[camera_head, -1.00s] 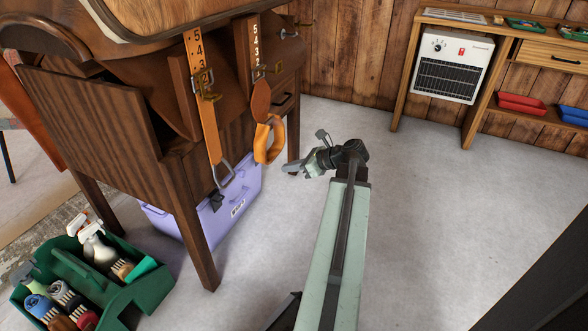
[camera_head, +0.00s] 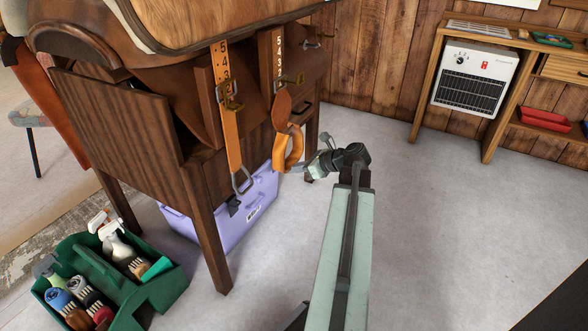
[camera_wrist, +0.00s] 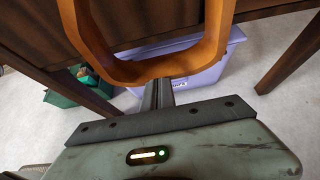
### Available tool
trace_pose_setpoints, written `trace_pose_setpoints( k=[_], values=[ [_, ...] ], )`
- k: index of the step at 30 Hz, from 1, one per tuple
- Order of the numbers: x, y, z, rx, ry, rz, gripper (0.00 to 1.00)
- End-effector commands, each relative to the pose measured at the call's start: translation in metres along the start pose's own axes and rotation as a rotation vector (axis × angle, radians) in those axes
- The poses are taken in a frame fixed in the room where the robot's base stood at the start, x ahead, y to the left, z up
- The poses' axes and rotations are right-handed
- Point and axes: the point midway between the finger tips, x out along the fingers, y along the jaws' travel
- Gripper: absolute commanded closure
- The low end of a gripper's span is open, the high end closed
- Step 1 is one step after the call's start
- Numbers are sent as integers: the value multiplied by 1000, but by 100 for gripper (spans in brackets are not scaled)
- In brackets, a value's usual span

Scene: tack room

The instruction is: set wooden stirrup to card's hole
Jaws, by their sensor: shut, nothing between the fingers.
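The wooden stirrup (camera_head: 298,143), an orange-brown loop, hangs from the right strap on the saddle stand. In the wrist view its lower bar and sides (camera_wrist: 150,70) fill the upper middle. My gripper (camera_head: 305,168) is shut and empty, at the stirrup's lower right; its fingers (camera_wrist: 157,95) point at the lower bar. I cannot tell whether they touch it. A brown numbered card (camera_head: 279,55) stands upright above the stirrup beside its strap, with a brass fitting near its lower end. A second numbered strip (camera_head: 222,62) is at the left strap. The card's hole cannot be made out.
A metal stirrup (camera_head: 242,182) hangs on the left strap. A green grooming tote (camera_head: 160,290) is on the floor at left. A heater (camera_head: 472,80) and shelf stand back right; floor there is clear.

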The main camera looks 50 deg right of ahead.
Motion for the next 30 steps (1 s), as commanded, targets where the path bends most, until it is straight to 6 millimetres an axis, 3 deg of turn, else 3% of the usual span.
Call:
trace_pose_setpoints(
  k=[15, 30],
  values=[
    [-46, 1, 80, 0, -4, 1, 100],
    [-41, 2, 72, -1, -1, 3, 100]
  ],
)
